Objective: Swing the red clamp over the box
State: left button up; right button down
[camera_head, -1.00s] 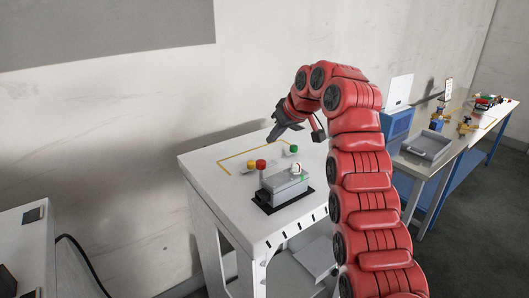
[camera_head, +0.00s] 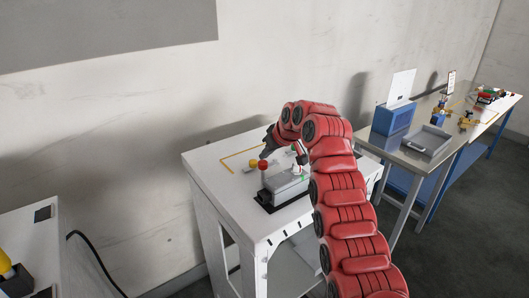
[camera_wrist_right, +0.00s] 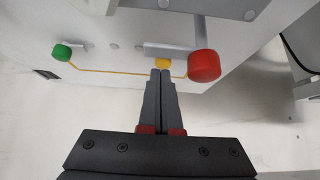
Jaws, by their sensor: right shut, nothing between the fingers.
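The red clamp's round red knob (camera_head: 262,166) stands at the left end of the grey box fixture (camera_head: 287,186) on the white table. In the right wrist view the red knob (camera_wrist_right: 204,66) sits on a grey rod, right of my fingers. A yellow knob (camera_head: 253,163) is beside it; it also shows just beyond my fingertips in the wrist view (camera_wrist_right: 164,63). A green knob (camera_wrist_right: 61,52) is farther left there. My right gripper (camera_head: 264,155) is shut and empty, close to the red and yellow knobs and apart from the red one. My left gripper is out of view.
The white table (camera_head: 215,161) has a yellow outline and free surface behind the fixture. A wall stands behind it. A workbench with a grey tray (camera_head: 428,141) and a blue box (camera_head: 392,118) is at the right. Another table (camera_head: 32,240) is at the lower left.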

jog(key=shift+s+d, duration=0.8)
jog(key=shift+s, duration=0.3)
